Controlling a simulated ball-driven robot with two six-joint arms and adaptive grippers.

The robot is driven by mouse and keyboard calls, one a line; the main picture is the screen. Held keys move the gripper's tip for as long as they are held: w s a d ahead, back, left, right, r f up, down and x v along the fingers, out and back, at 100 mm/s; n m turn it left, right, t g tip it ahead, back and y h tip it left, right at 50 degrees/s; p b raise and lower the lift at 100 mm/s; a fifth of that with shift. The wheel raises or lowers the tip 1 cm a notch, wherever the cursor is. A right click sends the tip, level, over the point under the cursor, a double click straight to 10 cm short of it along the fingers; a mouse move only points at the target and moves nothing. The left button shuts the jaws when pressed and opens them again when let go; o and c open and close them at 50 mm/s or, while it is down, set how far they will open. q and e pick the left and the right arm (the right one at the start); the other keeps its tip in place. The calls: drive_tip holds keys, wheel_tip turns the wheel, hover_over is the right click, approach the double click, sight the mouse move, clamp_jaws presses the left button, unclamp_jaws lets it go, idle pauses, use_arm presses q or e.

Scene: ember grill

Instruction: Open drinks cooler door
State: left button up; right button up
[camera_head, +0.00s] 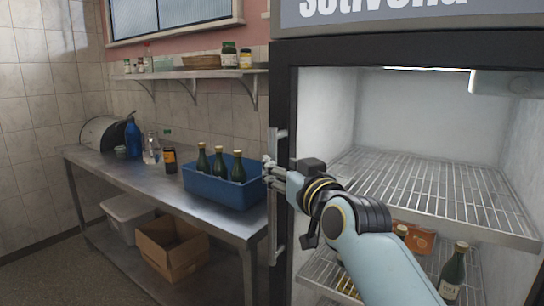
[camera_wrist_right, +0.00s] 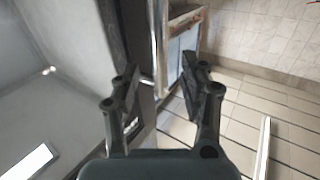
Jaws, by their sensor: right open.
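The drinks cooler (camera_head: 283,90) fills the right of the head view, with a dark frame around a lit interior. A vertical silver handle (camera_head: 275,232) runs along the left side of its frame. My right gripper (camera_head: 268,172) is at the handle's middle height, in front of part of it. In the wrist view the right gripper (camera_wrist_right: 158,92) has its two fingers apart, and a thin bright bar (camera_wrist_right: 155,45) shows beyond the gap. I cannot tell whether the fingers touch the handle. The cooler looks shut, with its interior visible through the front. My left gripper is not in view.
A steel table (camera_head: 150,185) stands left of the cooler, with a blue crate (camera_head: 230,195) of bottles near its right end. A cardboard box (camera_head: 172,262) sits underneath. Wire shelves (camera_head: 440,200) and a green bottle (camera_head: 453,275) show inside the cooler.

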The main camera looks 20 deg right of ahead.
drive_tip(key=w, duration=0.6)
drive_tip(key=shift+a+p, duration=0.15)
drive_tip(key=shift+p, duration=0.2)
clamp_jaws()
drive_tip(key=shift+w+a+f, duration=0.1)
drive_tip(key=shift+a+f, duration=0.05)
drive_tip(key=shift+f, duration=0.05)
idle(0.4)
